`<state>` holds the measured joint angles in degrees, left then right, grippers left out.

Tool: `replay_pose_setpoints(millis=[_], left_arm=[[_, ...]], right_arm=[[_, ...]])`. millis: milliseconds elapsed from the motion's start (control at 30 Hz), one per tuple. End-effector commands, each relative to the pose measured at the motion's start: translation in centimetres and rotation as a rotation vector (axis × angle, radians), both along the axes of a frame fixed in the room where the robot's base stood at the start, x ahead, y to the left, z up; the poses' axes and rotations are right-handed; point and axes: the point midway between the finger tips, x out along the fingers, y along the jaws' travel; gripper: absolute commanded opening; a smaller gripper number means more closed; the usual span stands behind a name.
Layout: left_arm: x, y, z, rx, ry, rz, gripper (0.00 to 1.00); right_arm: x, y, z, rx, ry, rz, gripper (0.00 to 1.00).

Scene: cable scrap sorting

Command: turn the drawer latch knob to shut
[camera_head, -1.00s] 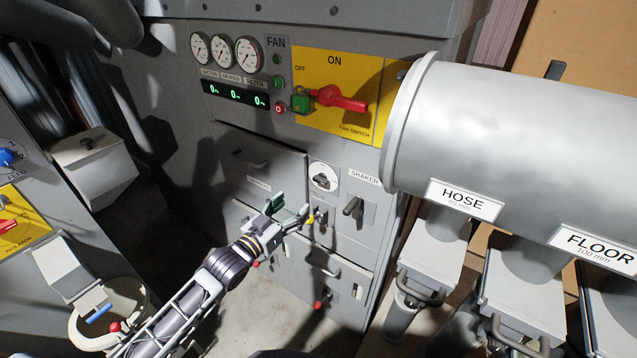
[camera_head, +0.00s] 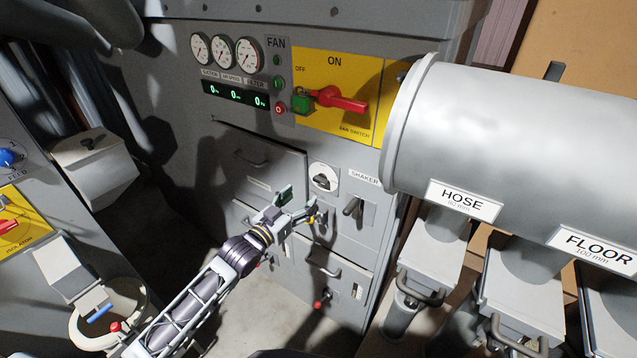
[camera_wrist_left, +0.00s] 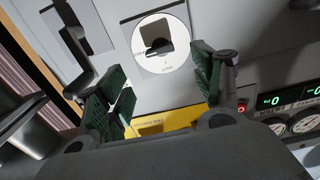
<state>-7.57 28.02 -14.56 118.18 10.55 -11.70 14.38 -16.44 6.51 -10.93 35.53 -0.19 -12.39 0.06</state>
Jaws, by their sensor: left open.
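The small black knob (camera_head: 322,183) sits on a white round plate on the grey cabinet front, right of the upper drawer (camera_head: 262,175). In the left wrist view the same knob (camera_wrist_left: 158,47) lies ahead of my fingers, on its white disc. My left gripper (camera_head: 301,206) is open and empty, just below and left of the knob in the head view. Its green-padded fingers (camera_wrist_left: 160,85) are spread apart in the wrist view, with the knob beyond the gap between them. I cannot tell any touch. My right gripper is not in view.
A black shaker lever (camera_head: 352,206) stands out right of the knob. The red fan switch (camera_head: 340,100) and gauges (camera_head: 223,51) are above. A large grey duct (camera_head: 520,140) fills the right side. Lower drawers with handles (camera_head: 322,267) lie below my gripper.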

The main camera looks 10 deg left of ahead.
Motion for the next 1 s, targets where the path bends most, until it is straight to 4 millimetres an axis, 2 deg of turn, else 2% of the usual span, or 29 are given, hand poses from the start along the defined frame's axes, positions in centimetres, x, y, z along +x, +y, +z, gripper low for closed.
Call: replay_pose_setpoints(millis=[1000], left_arm=[[7.1, -2.9, 0.0, 0.000, 0.001, 0.000, 0.66]], right_arm=[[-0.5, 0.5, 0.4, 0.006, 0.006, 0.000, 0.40]])
